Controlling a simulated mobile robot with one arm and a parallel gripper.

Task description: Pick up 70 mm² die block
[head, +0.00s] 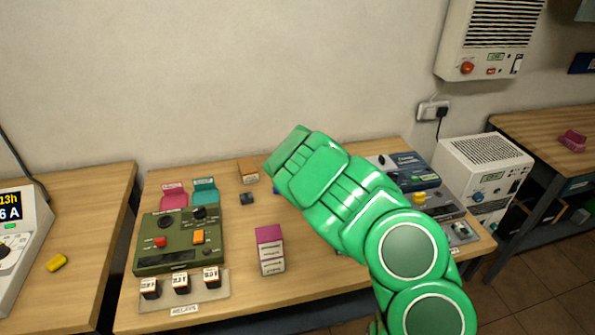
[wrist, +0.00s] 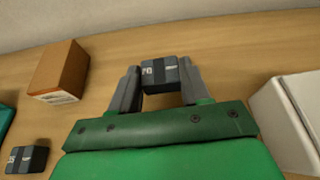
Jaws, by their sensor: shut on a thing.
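The 70 mm² die block (wrist: 159,71) is a small dark grey block with a "70" mark, seen in the wrist view. It sits between the two grey fingers of my gripper (wrist: 158,84), which is shut on it. Behind it is the wooden bench top; I cannot tell whether it is lifted clear. In the head view my green arm hides my gripper and this block. A similar dark die block (wrist: 27,159) lies on the bench at lower left in the wrist view; it also shows in the head view (head: 247,198).
A brown box (wrist: 60,72) stands left of my gripper, and a white object (wrist: 292,112) is at the right. On the bench (head: 205,316) are a green tester (head: 178,257), relays in front of it, and a pink-topped box (head: 271,258). Grey equipment (head: 430,203) stands right of my arm.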

